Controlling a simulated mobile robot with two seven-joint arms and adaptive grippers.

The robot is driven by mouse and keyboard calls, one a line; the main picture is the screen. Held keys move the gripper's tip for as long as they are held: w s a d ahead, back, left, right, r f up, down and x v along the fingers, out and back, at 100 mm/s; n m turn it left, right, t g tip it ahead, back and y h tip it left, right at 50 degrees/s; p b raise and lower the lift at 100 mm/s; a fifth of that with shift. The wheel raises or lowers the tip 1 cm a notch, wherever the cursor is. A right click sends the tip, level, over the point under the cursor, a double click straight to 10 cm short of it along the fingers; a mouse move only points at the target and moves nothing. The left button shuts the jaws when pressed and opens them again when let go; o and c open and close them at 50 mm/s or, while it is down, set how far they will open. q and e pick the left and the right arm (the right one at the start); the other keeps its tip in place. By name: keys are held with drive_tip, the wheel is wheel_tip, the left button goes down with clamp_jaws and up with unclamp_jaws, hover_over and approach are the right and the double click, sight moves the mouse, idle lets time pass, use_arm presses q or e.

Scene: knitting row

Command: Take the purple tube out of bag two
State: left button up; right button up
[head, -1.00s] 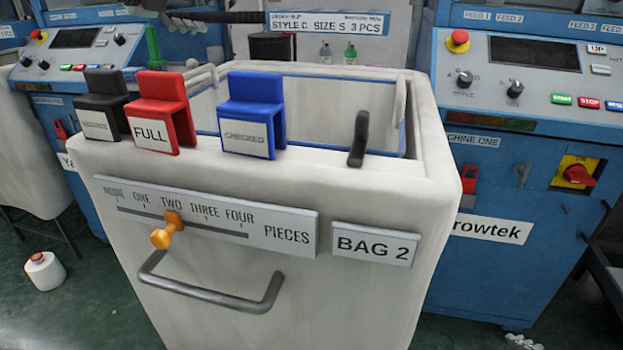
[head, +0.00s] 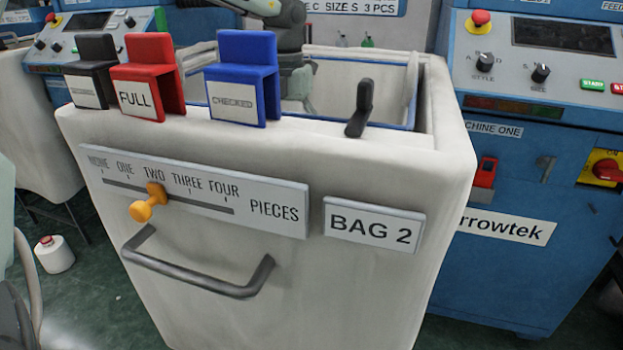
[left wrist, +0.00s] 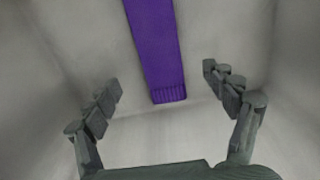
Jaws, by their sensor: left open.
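Bag two is the pale cart-like bin (head: 300,165) with the BAG 2 label (head: 374,224), open at the top. The purple tube (left wrist: 155,45) shows in the left wrist view as a long flat strip with a ribbed end, against the pale inside of the bag. My left gripper (left wrist: 161,79) is open and empty, with its fingers on either side of the tube's ribbed end and apart from it. In the head view my arm reaches down into the bag behind the blue clip; its fingertips are hidden by the front wall. My right gripper is not in view.
A black clip (head: 92,72), a red FULL clip (head: 147,80) and a blue CHECKED clip (head: 241,80) sit on the front rim. A dark lever (head: 361,108) stands right of them. An orange slider knob (head: 148,200) is near TWO. A blue machine (head: 520,185) stands at right.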

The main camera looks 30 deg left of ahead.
use_arm(q)
drive_tip(key=shift+f, duration=0.45)
wheel_tip(320, 180, down, 7)
drive_tip(key=shift+s+r, duration=0.1)
drive_tip(key=shift+s, duration=0.05)
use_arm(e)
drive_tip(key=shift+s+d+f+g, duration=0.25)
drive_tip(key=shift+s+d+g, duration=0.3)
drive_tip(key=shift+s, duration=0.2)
use_arm(q)
drive_tip(key=shift+c, duration=0.2)
drive_tip(key=c, duration=1)
